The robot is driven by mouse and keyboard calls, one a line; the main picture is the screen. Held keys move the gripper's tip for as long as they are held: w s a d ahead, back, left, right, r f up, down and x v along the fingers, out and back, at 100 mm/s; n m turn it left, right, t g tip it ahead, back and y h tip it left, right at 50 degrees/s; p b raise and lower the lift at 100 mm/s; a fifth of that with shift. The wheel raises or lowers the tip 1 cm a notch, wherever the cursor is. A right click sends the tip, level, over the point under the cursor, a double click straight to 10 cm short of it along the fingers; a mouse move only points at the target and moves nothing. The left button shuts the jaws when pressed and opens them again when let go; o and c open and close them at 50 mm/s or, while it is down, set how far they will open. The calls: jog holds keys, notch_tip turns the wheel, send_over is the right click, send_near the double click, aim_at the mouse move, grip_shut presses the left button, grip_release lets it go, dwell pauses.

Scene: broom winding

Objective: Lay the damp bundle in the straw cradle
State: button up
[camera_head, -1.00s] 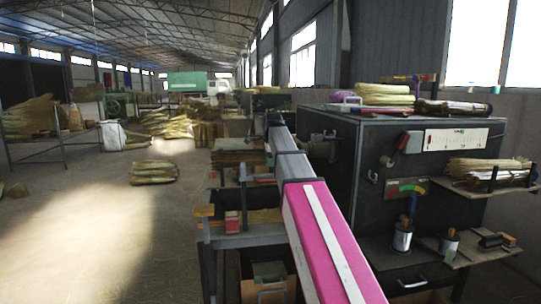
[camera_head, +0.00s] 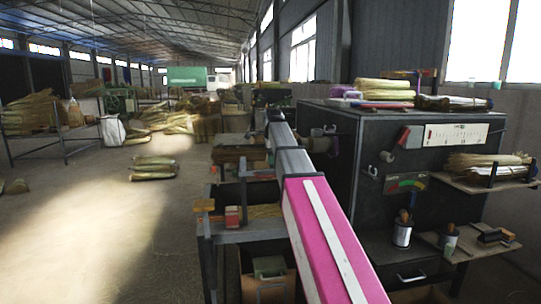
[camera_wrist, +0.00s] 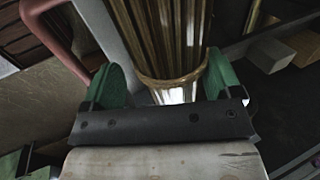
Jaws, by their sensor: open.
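In the wrist view my gripper (camera_wrist: 168,90) is open, with its two green fingers apart. A glossy brown-gold bundle of long stalks (camera_wrist: 165,38), with a band near its lower end, extends from the top edge to between the fingers. I cannot tell whether either finger touches it, or whether it is damp. In the head view my arm reaches forward, and I cannot make out the gripper. A pale yellow-green bundle (camera_head: 384,88) lies on top of the dark cabinet. Another straw bundle (camera_head: 480,163) lies on the right side shelf, beside dark posts. I cannot identify the straw cradle for certain.
A metal-framed workbench (camera_head: 240,236) stands left of the arm. The floor (camera_head: 80,235) farther left is largely open.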

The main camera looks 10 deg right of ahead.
jog(key=v, duration=1.1)
jog(key=shift+f, duration=0.1)
